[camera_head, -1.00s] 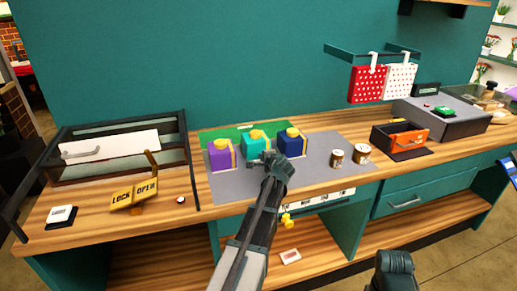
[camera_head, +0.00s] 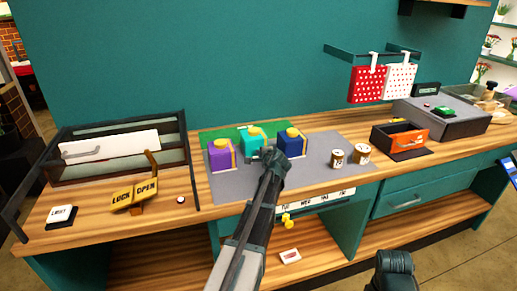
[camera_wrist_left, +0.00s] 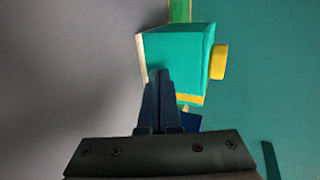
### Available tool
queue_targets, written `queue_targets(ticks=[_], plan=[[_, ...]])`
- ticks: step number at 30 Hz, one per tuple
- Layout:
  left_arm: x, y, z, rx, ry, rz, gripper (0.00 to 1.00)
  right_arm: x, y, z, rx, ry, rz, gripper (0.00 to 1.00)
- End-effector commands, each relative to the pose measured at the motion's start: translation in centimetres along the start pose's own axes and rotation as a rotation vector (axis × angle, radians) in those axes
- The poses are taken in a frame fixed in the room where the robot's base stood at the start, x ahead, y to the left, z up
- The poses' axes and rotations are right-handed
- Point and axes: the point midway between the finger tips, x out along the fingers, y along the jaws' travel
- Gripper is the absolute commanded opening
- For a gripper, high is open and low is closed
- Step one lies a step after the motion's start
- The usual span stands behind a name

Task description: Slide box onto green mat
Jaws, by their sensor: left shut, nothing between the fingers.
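A teal box (camera_head: 249,146) with a yellow knob stands between a purple box (camera_head: 221,157) and a navy box (camera_head: 291,146). The green mat (camera_head: 213,134) lies behind them at the back of the grey mat. My left gripper (camera_head: 268,155) is shut and empty, at the near right side of the teal box. In the left wrist view, the shut fingertips (camera_wrist_left: 160,74) overlap the teal box's (camera_wrist_left: 182,55) face and seem to touch it. A strip of green mat (camera_wrist_left: 180,10) shows beyond the box. A dark part of my right arm shows at the bottom; its fingers cannot be made out.
The grey mat (camera_head: 315,160) is bare in front of the navy box. Two small jars (camera_head: 349,156) stand at its right.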

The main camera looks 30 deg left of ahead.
Motion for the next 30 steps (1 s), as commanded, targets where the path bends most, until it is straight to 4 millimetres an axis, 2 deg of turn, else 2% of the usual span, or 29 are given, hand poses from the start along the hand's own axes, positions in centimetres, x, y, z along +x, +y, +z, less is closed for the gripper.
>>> queue_targets(ticks=[9, 23, 30], plan=[[1.4, -0.7, -0.1, -0.001, 0.001, 0.0, 0.0, 0.0, 0.0, 0.0, 0.0, 0.0, 0.0, 1.0], [1.7, -0.7, 0.0, -0.001, 0.001, 0.0, 0.0, 0.0, 0.0, 0.0, 0.0, 0.0, 0.0, 1.0], [2.5, -1.1, 0.0, -0.001, 0.0, 0.0, 0.0, 0.0, 0.0, 0.0, 0.0, 0.0, 0.0, 1.0]])
